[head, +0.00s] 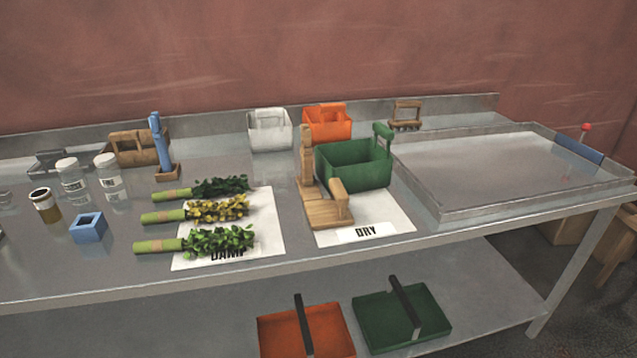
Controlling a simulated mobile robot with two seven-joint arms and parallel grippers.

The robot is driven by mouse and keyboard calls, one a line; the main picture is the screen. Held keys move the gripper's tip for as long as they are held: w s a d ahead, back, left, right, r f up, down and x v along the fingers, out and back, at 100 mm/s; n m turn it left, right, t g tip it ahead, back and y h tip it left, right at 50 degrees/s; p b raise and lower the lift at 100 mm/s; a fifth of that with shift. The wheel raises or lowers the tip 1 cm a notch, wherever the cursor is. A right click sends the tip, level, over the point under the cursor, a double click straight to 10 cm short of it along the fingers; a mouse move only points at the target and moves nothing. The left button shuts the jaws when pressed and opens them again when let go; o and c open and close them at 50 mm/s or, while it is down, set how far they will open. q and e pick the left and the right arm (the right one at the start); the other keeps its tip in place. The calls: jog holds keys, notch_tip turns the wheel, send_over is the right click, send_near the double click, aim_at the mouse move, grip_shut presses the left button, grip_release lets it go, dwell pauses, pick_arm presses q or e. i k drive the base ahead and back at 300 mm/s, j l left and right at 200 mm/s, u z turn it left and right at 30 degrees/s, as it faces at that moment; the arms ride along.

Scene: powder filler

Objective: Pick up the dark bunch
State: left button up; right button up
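Three leafy bunches with light green wrapped stems lie side by side, their leaves over a white card (262,205) marked DAMP. The farthest bunch (221,187) has the darkest green leaves. The middle bunch (218,208) has yellow leaves, and the nearest bunch (222,241) has brighter green leaves. All stems point left, off the card. Neither of my grippers is in view.
A wooden stand (325,211) and green caddy (352,165) occupy the DRY card (391,218). White (269,132) and orange (327,127) caddies stand behind. Left are a blue block (88,231), jars (72,177) and a blue-handled tool (158,140). A metal tray (480,160) fills the right.

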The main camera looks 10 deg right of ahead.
aim_at(208, 191)
jog(key=i+l, duration=0.35)
jog(key=i, duration=0.2)
jog(key=i+l, duration=0.35)
jog(key=i, duration=0.2)
